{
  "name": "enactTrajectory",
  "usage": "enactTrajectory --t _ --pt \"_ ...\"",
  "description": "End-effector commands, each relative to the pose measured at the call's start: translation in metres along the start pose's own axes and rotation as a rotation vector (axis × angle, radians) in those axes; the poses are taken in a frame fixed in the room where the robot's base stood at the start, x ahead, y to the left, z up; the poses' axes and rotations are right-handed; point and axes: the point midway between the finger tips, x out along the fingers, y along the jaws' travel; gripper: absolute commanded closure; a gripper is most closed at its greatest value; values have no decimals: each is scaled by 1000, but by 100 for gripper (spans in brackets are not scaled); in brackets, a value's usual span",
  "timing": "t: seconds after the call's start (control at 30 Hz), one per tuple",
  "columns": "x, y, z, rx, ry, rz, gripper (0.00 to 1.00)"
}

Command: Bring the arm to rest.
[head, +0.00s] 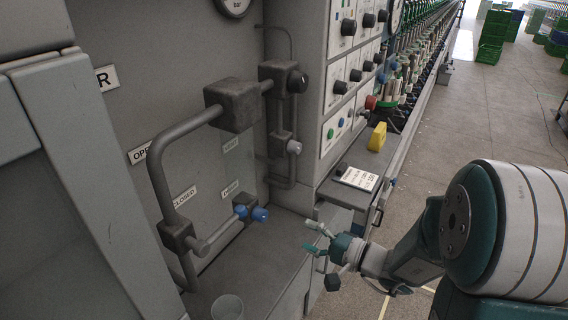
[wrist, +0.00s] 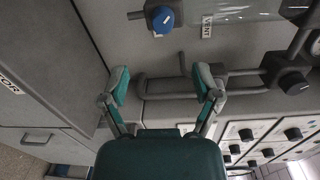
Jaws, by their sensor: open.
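My gripper (head: 311,237) is in the lower middle of the head view, at the end of my arm, which reaches in from the right. Its two teal-tipped fingers stand apart with nothing between them. The wrist view shows the same open gripper (wrist: 163,84) with the machine's pipes and panel beyond it. In the head view the fingers are to the right of a valve with blue knobs (head: 258,214) and appear clear of it. A blue knob (wrist: 161,19) shows at the top of the wrist view.
Grey pipework (head: 160,165) stands out from the machine wall at left. A control panel (head: 345,85) with black knobs and a ledge with a yellow object (head: 377,137) are above my gripper. A clear cup (head: 227,307) stands at the bottom. Open floor (head: 500,110) lies right.

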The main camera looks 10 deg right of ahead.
Motion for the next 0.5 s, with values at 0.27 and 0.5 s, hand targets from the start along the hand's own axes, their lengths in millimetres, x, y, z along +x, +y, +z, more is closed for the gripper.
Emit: enactTrajectory --t 0.27,0.5 --pt "4 -10 53 -47 -195 155 19" --pt "-14 -7 114 -162 -390 458 19"
